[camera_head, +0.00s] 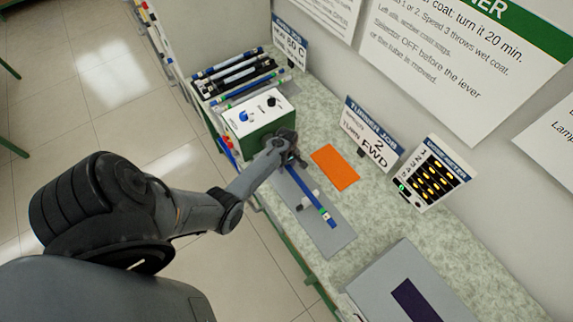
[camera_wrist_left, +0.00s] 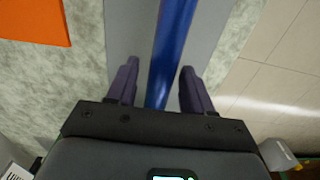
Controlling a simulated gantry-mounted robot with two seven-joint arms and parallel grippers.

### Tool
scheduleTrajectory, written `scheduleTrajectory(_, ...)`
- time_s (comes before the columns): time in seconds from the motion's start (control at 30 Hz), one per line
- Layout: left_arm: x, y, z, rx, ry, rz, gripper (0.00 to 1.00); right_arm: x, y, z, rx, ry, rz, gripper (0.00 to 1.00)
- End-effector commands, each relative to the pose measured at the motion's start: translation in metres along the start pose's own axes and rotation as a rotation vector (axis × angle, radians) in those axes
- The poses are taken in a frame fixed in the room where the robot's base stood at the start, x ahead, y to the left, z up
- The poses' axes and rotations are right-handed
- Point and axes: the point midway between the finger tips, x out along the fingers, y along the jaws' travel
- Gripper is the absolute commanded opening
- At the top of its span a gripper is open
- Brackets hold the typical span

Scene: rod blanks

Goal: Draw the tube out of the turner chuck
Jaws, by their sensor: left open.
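The blue tube (camera_head: 308,192) lies along the grey plate (camera_head: 338,246) in the head view, with a green band near its near end. Its far end runs toward the white and green turner box (camera_head: 258,116); my gripper and wrist hide the chuck. My left gripper (camera_head: 292,158) is over the tube close to the turner. My right gripper is not in view.
An orange mat (camera_head: 335,167) lies to the right. A rack of several tubes (camera_head: 235,73) is behind the turner. Sign cards and a light panel (camera_head: 433,179) stand along the wall side.

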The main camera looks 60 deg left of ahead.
Motion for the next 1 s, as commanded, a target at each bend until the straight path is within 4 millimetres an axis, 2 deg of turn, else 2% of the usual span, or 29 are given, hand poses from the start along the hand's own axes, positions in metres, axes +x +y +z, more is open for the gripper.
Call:
scheduleTrajectory(0.03, 0.000, 0.000, 0.000, 0.000, 0.000, 0.000, 0.50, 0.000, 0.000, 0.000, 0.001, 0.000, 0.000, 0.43)
scheduleTrajectory(0.27, 0.000, 0.000, 0.000, 0.000, 0.000, 0.000, 0.14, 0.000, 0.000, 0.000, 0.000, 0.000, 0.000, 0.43)
scheduleTrajectory(0.53, -0.001, 0.000, 0.003, 0.000, -0.001, 0.000, 0.14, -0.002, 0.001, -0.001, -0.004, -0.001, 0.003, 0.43)
scheduleTrajectory(1.0, -0.002, 0.000, 0.021, 0.000, 0.000, -0.001, 0.14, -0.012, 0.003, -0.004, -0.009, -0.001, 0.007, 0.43)
